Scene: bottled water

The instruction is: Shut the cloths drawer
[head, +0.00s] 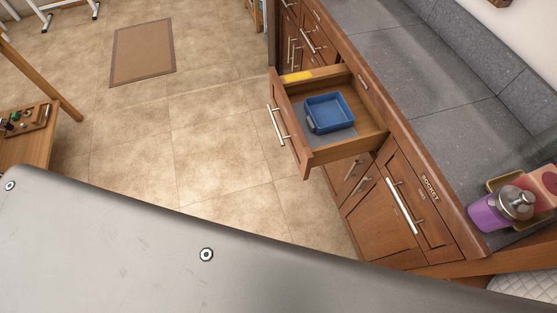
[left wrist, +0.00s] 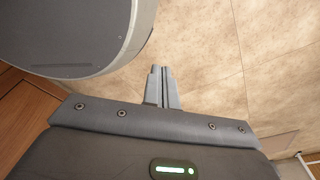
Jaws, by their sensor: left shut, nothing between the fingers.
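A wooden drawer (head: 299,159) stands open from the brown cabinet below the grey counter, in the head view. It has a long metal handle (head: 277,124) on its front. Inside are a blue tray (head: 330,112) and a yellow item (head: 297,76). I cannot read a label on this drawer. My left gripper (left wrist: 162,70) shows in the left wrist view, shut and empty, with floor beyond it and no drawer near its fingertips. It is not in the head view. My right gripper is in neither view.
A closed drawer with a metal handle (head: 403,206) is at the right. A purple bottle (head: 501,208) stands on the counter (head: 407,62). A wooden table (head: 33,150) is at the left, and a brown mat (head: 143,52) lies on the floor. The floor before the open drawer is clear.

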